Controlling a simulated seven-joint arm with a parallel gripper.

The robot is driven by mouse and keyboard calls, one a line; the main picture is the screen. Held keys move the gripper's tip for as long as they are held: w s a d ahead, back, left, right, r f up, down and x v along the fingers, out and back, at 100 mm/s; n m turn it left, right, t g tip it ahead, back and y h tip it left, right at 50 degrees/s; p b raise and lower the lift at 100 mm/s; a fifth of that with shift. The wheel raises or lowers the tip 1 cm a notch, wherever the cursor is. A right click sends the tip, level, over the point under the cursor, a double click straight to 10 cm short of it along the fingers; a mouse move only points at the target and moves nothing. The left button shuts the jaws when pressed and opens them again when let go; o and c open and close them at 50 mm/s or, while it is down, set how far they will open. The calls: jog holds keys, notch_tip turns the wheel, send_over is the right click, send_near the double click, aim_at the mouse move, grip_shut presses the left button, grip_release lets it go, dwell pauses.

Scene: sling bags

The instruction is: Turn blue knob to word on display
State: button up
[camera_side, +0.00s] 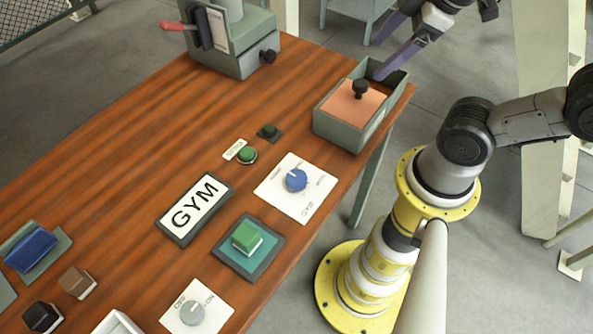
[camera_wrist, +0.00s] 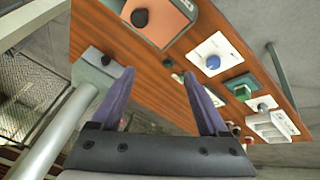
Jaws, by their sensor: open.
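The blue knob (camera_side: 296,180) sits on a white square plate (camera_side: 273,190) with words around it. One word near the plate's lower corner reads GYM; the others are too small to read. A light mark on the knob seems to face the plate's upper left. The display (camera_side: 172,228) is a dark-framed panel left of the plate and reads GYM. In the wrist view the knob (camera_wrist: 213,62) shows right of the fingers. My gripper (camera_side: 380,56) is open and empty, with purple fingers (camera_wrist: 158,75), above the orange-lidded box and away from the knob.
The grey box (camera_side: 340,132) with a black-knobbed orange lid stands at the table's right corner. Green buttons (camera_side: 247,155), a green block (camera_side: 247,237) on a teal pad and a grey ON/OFF knob (camera_side: 192,313) surround the plate. A grey lever machine (camera_side: 240,60) stands behind.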

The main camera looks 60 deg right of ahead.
jog(key=w+a+n+g, duration=0.1)
jog(key=w+a+n, duration=0.25)
jog(key=n, duration=0.55)
jog(key=n+g, duration=0.4)
jog(key=n, duration=0.7)
send_over(296, 176)
notch_tip(296, 176, down, 8)
notch_tip(296, 176, down, 13)
jog(key=shift+r, duration=0.1)
grip_shut()
